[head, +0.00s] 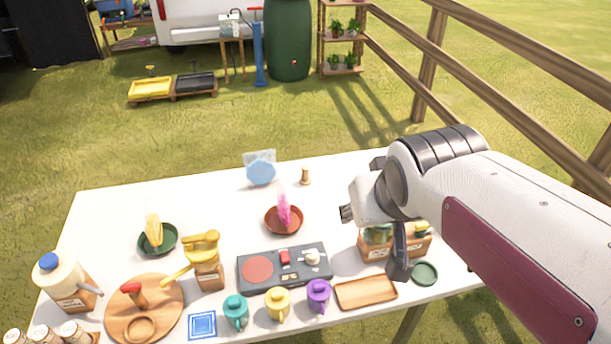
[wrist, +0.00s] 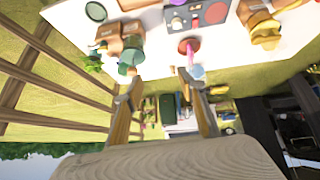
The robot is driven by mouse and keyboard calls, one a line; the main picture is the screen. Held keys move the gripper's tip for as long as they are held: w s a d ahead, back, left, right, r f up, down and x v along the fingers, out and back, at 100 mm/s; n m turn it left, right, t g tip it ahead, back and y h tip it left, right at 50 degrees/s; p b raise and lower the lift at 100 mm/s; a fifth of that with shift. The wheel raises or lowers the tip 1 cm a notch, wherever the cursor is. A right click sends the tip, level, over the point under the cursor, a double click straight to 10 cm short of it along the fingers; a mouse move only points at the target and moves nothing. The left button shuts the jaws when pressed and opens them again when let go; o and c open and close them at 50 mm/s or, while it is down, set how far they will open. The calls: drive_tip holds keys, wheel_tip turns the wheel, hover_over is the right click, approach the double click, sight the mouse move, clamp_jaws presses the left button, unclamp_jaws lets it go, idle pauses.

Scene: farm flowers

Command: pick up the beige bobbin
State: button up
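The beige bobbin (head: 305,176) stands upright on the white table near its far edge, just right of a blue round item (head: 260,171). In the wrist view, a small beige shape that looks like the bobbin (wrist: 172,71) shows near one fingertip, partly hard to make out. My gripper (wrist: 160,77) is open with its two fingers spread and nothing between them. In the head view it hangs above the right part of the table, right of and nearer than the bobbin, apart from it.
A red-brown bowl (head: 284,221) with a pink feather-like item stands left of my gripper. A wooden crate (head: 394,243) sits below my gripper. A dark control panel (head: 285,267), cups and a wooden tray (head: 366,292) fill the near side. The table around the bobbin is mostly clear.

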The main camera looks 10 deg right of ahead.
drive_tip(key=w+d+t, duration=0.2)
drive_tip(key=w, duration=1.2)
drive_tip(key=n+t+y, duration=0.2)
drive_tip(key=t+y, duration=0.1)
drive_tip(key=t, duration=0.1)
hover_over(307, 169)
drive_tip(key=s, duration=0.3)
wheel_tip(307, 169, down, 22)
drive_tip(key=shift+d, duration=0.35)
drive_tip(key=shift+r, duration=0.1)
drive_tip(key=shift+f, duration=2.95)
drive_tip(key=shift+f, duration=0.1)
